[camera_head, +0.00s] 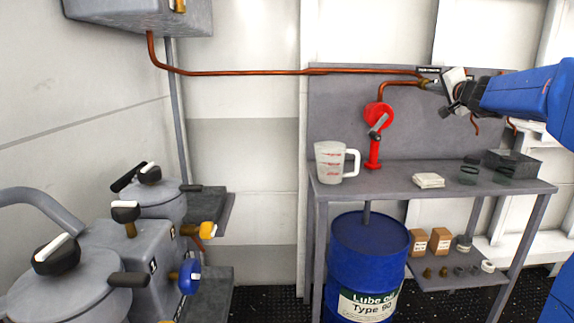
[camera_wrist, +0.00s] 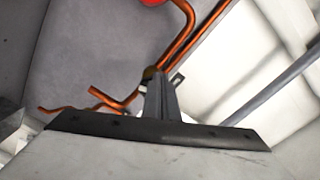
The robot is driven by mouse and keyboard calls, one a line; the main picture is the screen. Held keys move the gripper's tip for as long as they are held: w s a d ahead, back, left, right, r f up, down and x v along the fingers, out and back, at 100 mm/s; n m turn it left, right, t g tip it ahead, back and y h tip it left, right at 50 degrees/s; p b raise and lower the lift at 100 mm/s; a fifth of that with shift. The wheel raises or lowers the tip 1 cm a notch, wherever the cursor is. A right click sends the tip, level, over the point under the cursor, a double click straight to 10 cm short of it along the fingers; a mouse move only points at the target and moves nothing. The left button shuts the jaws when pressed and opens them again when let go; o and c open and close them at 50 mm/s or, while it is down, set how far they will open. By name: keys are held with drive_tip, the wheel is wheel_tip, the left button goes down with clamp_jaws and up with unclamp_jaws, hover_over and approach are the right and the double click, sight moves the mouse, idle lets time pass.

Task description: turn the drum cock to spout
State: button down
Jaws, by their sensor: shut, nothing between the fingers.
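The drum cock (camera_head: 424,85) is a small brass fitting on the copper pipe, below a dark label plate (camera_head: 428,71) whose text is too small to read. My gripper (camera_head: 446,100) is just right of it, at the end of the blue arm, and hides part of the fitting. In the wrist view my gripper (camera_wrist: 158,82) is shut and empty, with its tips close to the brass cock (camera_wrist: 149,73). I cannot tell whether they touch. The handle's position is unclear. The blue lube oil drum (camera_head: 368,250) stands under the bench.
A red hand pump (camera_head: 378,117) stands on the grey bench (camera_head: 400,187). A measuring jug (camera_head: 330,162), folded cloths (camera_head: 428,181) and a dark box (camera_head: 512,163) stand there too. Grey machinery (camera_head: 110,255) fills the left.

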drive_tip(key=shift+w, duration=1.05)
drive_tip(key=shift+d+f, duration=0.4)
drive_tip(key=shift+f, duration=0.4)
drive_tip(key=shift+d+f, duration=0.4)
drive_tip(key=shift+d, duration=0.05)
idle(0.7)
drive_tip(key=shift+a+f, duration=0.1)
drive_tip(key=shift+f, duration=0.05)
drive_tip(key=s, duration=0.6)
drive_tip(key=shift+f, duration=0.2)
idle(0.4)
drive_tip(key=shift+a, duration=0.1)
drive_tip(key=shift+r, duration=0.1)
